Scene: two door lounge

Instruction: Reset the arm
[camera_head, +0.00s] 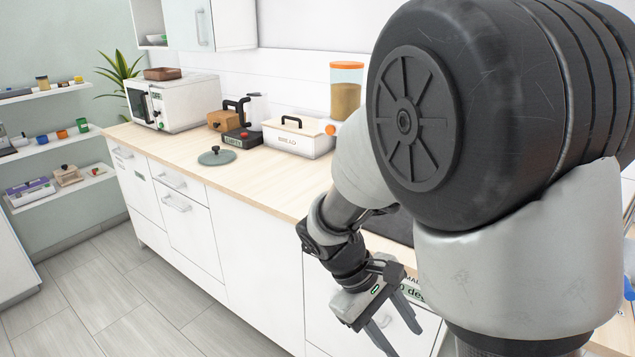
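My gripper (393,328) is at the lower middle of the head view, in front of the white cabinet fronts and below the counter's front edge. Its two fingers are spread apart and point down and to the right. I see nothing between them. My arm is bent, and its large dark joint and grey links fill the right side of the view. The arm hides the right part of the counter.
A wooden counter (250,180) runs along the wall, with a microwave (180,104), a pot lid (216,157), a bread box (297,140) and a dispenser (346,92) on it. Wall shelves (60,138) hold small items at left. The grey floor (110,290) is clear at lower left.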

